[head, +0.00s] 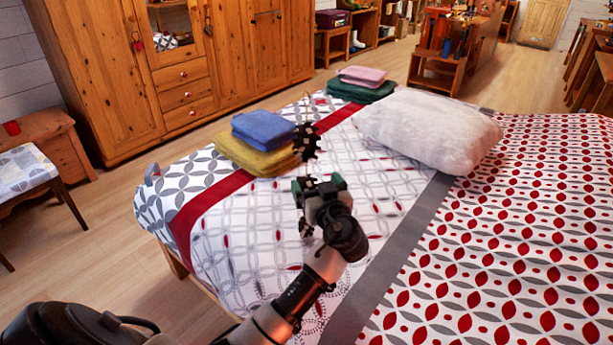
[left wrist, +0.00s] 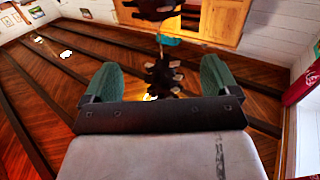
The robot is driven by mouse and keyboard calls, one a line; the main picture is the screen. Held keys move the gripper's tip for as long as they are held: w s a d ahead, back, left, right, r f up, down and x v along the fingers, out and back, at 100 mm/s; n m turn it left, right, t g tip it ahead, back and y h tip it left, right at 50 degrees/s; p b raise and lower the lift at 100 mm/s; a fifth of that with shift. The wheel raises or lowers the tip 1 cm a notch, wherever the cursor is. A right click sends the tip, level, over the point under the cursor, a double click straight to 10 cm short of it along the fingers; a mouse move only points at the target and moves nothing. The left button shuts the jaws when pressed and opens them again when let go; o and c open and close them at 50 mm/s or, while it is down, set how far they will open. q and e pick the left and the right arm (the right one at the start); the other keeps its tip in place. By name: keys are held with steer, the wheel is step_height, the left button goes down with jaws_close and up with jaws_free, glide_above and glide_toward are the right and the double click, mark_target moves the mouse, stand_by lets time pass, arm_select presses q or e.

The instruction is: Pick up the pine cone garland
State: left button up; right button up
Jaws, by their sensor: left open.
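In the left wrist view, one dark cone (left wrist: 160,76) is in the gap between the fingers. A thin cord runs from it to another cone (left wrist: 152,9) at the top edge. My left gripper (head: 319,188) is open, its green fingers on either side of the nearer cone. I cannot tell whether they touch it. The rest of the garland is hidden or out of frame. My right gripper is not in view.
The bed (head: 408,228) fills the middle and right. On it lie a blue towel (head: 263,128) on a yellow towel (head: 240,154), a pink-and-green stack (head: 360,90) and a pale pillow (head: 432,128).

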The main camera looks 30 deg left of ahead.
mark_target(307, 172)
arm_select(q)
steer(key=x, duration=0.4)
steer(key=f+x, duration=0.1)
steer(key=x, duration=0.2)
steer(key=c, duration=1)
steer(key=shift+r, duration=0.1)
